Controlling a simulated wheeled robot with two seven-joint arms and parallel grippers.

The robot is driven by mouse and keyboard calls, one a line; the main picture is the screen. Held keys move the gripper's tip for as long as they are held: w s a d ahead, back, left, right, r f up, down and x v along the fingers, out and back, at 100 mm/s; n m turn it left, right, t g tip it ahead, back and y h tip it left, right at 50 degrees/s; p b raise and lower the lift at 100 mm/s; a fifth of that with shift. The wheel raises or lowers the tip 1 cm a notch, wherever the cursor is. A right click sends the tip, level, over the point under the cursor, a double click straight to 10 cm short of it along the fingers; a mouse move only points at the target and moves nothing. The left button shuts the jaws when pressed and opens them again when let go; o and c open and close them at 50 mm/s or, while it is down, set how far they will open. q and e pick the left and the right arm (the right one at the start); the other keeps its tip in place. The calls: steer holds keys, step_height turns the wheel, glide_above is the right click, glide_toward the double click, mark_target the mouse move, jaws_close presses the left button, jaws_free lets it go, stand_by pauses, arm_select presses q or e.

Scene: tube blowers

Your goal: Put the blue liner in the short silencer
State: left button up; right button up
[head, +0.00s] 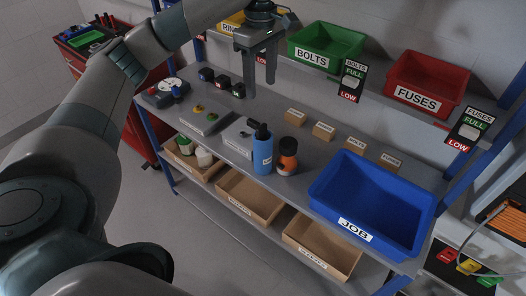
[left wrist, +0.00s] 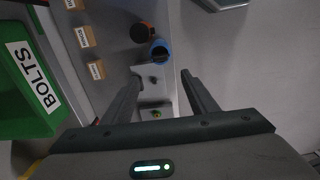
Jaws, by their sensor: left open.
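My left gripper (head: 260,88) is open and empty, pointing down above the back part of the bench; its spread fingers also show in the left wrist view (left wrist: 161,76). A blue cylinder (head: 262,156) with a dark top stands upright on the bench, in front of and below the gripper; it also shows in the left wrist view (left wrist: 158,52). An orange and black cylinder (head: 288,163) stands right beside it; it also shows in the left wrist view (left wrist: 143,33). I cannot tell which things are the liner and the short silencer. My right gripper is out of view.
Grey blocks (head: 205,118) lie left of the cylinders, with several small dark blocks (head: 222,82) behind. A blue JOB bin (head: 413,228) stands at the right. Green BOLTS (head: 326,42) and red FUSES (head: 428,78) bins sit at the back. Cardboard trays (head: 249,197) are below.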

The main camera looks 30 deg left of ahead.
arm_select(q)
steer(key=p, duration=0.3)
glide_above(263, 127)
steer(key=f, duration=0.8)
steer(key=shift+w+a, duration=0.1)
steer(key=shift+a, duration=0.3)
steer(key=shift+f, duration=0.45)
steer(key=f+p, duration=0.2)
steer(key=shift+d+p, duration=0.35)
step_height(263, 127, down, 2)
steer(key=shift+f+p, duration=0.1)
steer(key=shift+p, duration=0.4)
steer(key=shift+f, duration=0.5)
